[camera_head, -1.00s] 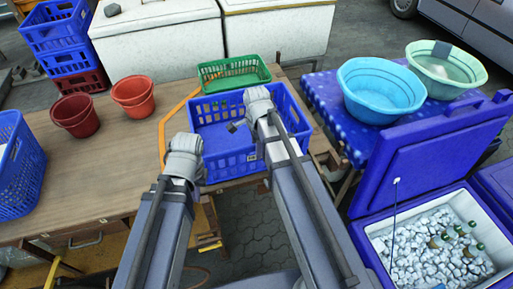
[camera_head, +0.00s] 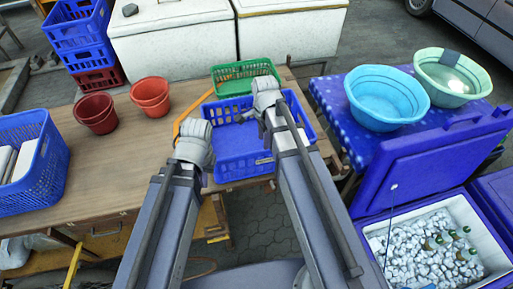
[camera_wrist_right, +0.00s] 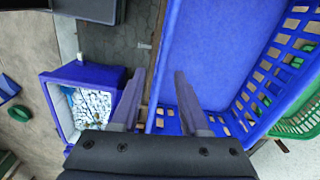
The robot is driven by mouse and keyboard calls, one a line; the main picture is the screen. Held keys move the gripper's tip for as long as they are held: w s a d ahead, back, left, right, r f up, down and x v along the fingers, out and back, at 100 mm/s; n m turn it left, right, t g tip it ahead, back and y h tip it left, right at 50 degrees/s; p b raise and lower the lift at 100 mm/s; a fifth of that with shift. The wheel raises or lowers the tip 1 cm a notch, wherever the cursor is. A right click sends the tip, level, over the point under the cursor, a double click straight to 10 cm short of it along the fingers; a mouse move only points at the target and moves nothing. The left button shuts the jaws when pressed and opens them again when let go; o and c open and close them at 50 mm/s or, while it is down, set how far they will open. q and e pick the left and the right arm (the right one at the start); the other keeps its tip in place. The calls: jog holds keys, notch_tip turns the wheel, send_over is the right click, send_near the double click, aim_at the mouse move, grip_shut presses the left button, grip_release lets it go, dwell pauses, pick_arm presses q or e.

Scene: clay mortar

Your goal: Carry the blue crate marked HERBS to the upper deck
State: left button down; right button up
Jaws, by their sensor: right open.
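An empty blue crate (camera_head: 240,170) sits at the right end of the wooden table; a small pale mark shows on its near wall, too small to read. In the right wrist view the crate (camera_wrist_right: 220,45) fills the upper right. My right gripper (camera_head: 246,116) is over the crate in the head view. In the right wrist view its two fingers (camera_wrist_right: 157,98) are apart, with nothing held, near the crate's rim; contact cannot be told. My left gripper (camera_head: 197,150) is at the crate's left end, its fingers hidden. I cannot make out an upper deck.
A green crate (camera_head: 245,70) stands behind the blue one. Two red buckets (camera_head: 150,97) and another blue crate (camera_head: 40,175) with white contents are at left. An open ice box (camera_head: 440,250) is front right.

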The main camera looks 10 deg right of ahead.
jog(key=s+a+n+h, duration=0.1)
jog(key=s+a+n, duration=0.8)
jog(key=n, duration=1.1)
jog(key=s, duration=0.3)
jog(key=shift+a, duration=0.4)
jog(key=shift+s, duration=0.1)
jog(key=shift+c, duration=0.4)
